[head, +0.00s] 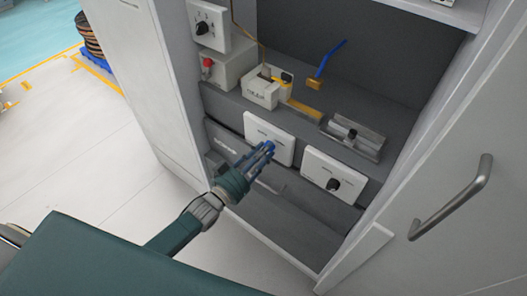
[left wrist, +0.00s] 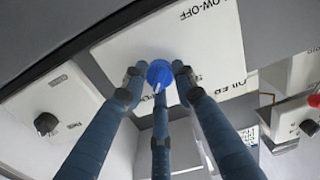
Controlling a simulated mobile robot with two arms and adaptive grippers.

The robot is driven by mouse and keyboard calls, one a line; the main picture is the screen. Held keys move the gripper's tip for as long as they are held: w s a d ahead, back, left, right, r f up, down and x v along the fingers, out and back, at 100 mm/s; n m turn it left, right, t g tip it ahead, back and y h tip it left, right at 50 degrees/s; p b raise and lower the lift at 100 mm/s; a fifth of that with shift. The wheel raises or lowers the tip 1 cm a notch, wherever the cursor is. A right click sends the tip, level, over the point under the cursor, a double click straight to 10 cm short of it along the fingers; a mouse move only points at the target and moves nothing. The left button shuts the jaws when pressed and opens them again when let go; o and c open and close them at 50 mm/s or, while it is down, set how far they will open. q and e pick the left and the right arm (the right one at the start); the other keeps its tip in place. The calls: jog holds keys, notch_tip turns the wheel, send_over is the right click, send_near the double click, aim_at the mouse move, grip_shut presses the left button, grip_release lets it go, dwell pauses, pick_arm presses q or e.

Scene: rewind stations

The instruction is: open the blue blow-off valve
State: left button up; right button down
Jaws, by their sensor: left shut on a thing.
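The blue blow-off valve is a round blue knob (left wrist: 159,73) with a white pointer mark, on a white plate (left wrist: 217,50) whose visible lettering reads "LOW-OFF". In the head view this plate (head: 284,152) sits on the low front panel of the cabinet, and the knob is mostly hidden behind my fingers. My left gripper (head: 266,149) reaches up to the plate from the lower left. In the left wrist view its three blue fingers are closed around the knob. My right gripper is not in view.
A second white plate with a black knob (head: 333,184) is to the right. Above are a blue lever (head: 329,58) on a brass fitting, a white device (head: 262,88), a metal tray (head: 352,140) and a box with a red button (head: 208,63). A door with a handle (head: 452,197) stands at right.

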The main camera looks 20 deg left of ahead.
pick_arm(q)
jog(key=shift+m, duration=0.8)
jog(key=o, duration=1.2)
jog(key=shift+c, duration=0.2)
jog(key=v, duration=1.2)
